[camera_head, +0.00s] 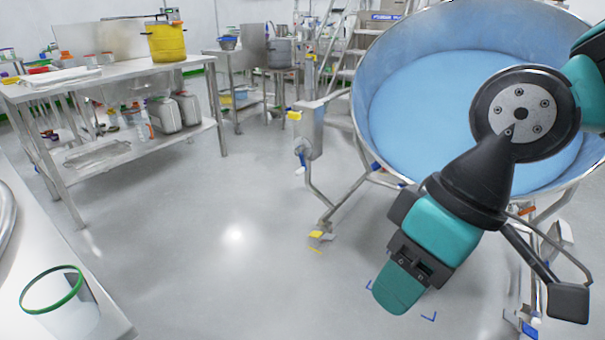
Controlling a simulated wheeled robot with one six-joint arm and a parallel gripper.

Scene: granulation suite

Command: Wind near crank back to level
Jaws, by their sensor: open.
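A large steel bowl (372,62) filled with something blue (430,110) stands on a tubular frame at the upper right. A steel housing (311,130) on the bowl's left side carries a small blue-ended handle (301,161) and a yellow tab (294,115). I cannot tell whether this handle is the near crank. My gripper (405,285), teal and black, hangs in front of the bowl's near side, pointing down. It is open, with nothing visibly held. My arm hides part of the bowl's right side and the frame below.
A steel bench (110,78) with a yellow pot (166,42) stands at the left. A white counter with a green-rimmed container (57,305) fills the lower left. Steps (352,60) stand behind the bowl. The floor (230,210) between bench and bowl is clear.

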